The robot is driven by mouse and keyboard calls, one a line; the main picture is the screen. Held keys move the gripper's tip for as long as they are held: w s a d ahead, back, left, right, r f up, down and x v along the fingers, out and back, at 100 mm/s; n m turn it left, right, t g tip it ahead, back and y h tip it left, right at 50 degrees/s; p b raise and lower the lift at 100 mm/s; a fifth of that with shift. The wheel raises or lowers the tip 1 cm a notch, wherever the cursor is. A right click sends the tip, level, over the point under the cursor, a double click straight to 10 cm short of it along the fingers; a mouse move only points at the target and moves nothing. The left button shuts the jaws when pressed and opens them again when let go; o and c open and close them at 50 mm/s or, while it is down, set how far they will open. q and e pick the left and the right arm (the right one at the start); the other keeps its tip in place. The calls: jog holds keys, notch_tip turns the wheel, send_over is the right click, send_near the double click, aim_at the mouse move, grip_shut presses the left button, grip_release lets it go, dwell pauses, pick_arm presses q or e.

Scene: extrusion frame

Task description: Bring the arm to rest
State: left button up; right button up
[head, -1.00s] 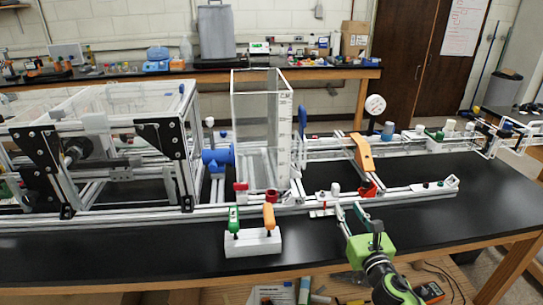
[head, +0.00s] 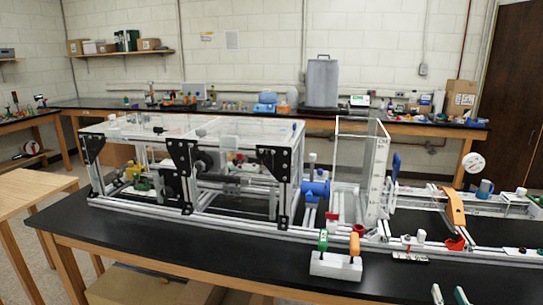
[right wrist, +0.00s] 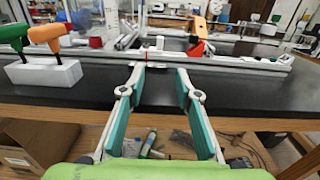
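My right gripper (head: 449,296) shows at the bottom edge of the head view, only its fingertips in frame. In the right wrist view the same gripper (right wrist: 160,72) has its two green-padded fingers spread apart with nothing held between them. It is in front of the extrusion frame (head: 240,215), by the near side of the black table. The frame's front rail (right wrist: 215,62) runs across beyond the fingertips. My left gripper is in neither view.
A white block (head: 335,265) with a green-handled tool (head: 323,240) and an orange-handled tool (head: 354,243) stands left of the gripper. The black tabletop (head: 150,240) is bare at front left. A wooden table (head: 30,190) stands at far left.

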jog(key=s+a+f+m+g, duration=0.1)
jog(key=s+f+m+g, duration=0.3)
jog(key=f, duration=0.9)
jog(key=s+a+f+m+g+y, duration=0.15)
jog(key=s+f+m, duration=0.45)
jog(key=f, duration=0.7)
jog(key=s+a+f+m+g, duration=0.1)
jog(key=s+f+m+g, duration=0.3)
jog(key=f, duration=0.9)
jog(key=s+a+f+m+g+y, duration=0.1)
jog(key=s+a+f+m, duration=0.4)
jog(key=s, duration=0.6)
jog(key=s+a+f+m+g+y, duration=0.1)
jog(key=s+a+f+m+g, duration=0.2)
jog(key=s+a+f+m, duration=0.2)
jog(key=s+a+f+m+g+y, duration=0.1)
jog(key=s+a+f+m+g, duration=0.2)
jog(key=s, duration=1.6)
jog(key=a+f+m, duration=0.3)
jog(key=f, duration=0.4)
jog(key=shift+m, duration=0.4)
